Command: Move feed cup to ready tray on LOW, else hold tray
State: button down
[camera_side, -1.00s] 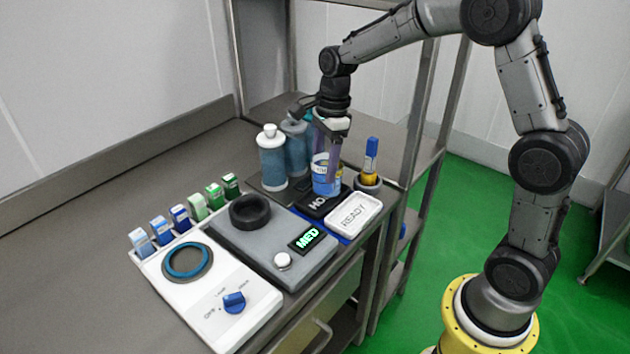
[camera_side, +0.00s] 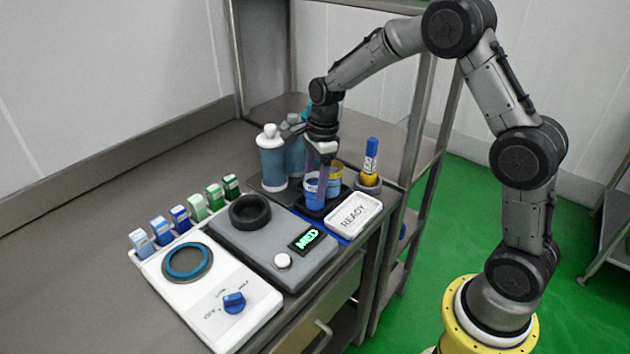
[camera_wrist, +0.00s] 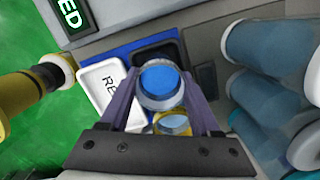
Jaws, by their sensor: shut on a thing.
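My gripper (camera_side: 318,172) is shut on the feed cup (camera_side: 313,194), a blue cup with a pale rim. The cup is upright and low over the black hold tray (camera_side: 338,207), whose lettering is now covered. I cannot tell whether its base touches the tray. In the wrist view the cup (camera_wrist: 160,82) sits between the two fingers, in front of the hold tray (camera_wrist: 150,54). The white ready tray (camera_side: 354,215) is empty, just right of the hold tray. The display (camera_side: 306,240) reads MED in green.
A yellow-banded cup (camera_side: 336,180) stands close behind the held cup. Blue bottles (camera_side: 271,160) stand to the left, and a blue-capped yellow tube (camera_side: 371,160) in a holder to the right. A black ring (camera_side: 250,210) lies on the grey unit in front.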

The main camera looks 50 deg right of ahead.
jog(key=shift+c, duration=0.5)
grip_release()
jog(key=shift+f, duration=0.1)
jog(key=s+r+n+t, duration=0.1)
jog(key=s+r+n, duration=0.15)
jog(key=r, duration=0.55)
jog(key=s+r+n, duration=0.2)
jog(key=s+r, duration=0.2)
jog(key=r, duration=0.5)
jog(key=s+a+n+t, duration=0.1)
jog(key=s+n+t, duration=0.1)
jog(key=s+n, duration=0.7)
jog(key=s+a+f+n+t+h, duration=0.1)
jog(key=s+a+n+t, duration=0.1)
jog(key=s+n, duration=0.7)
jog(key=s, duration=0.3)
jog(key=shift+a+f, duration=0.2)
jog(key=shift+a, duration=0.05)
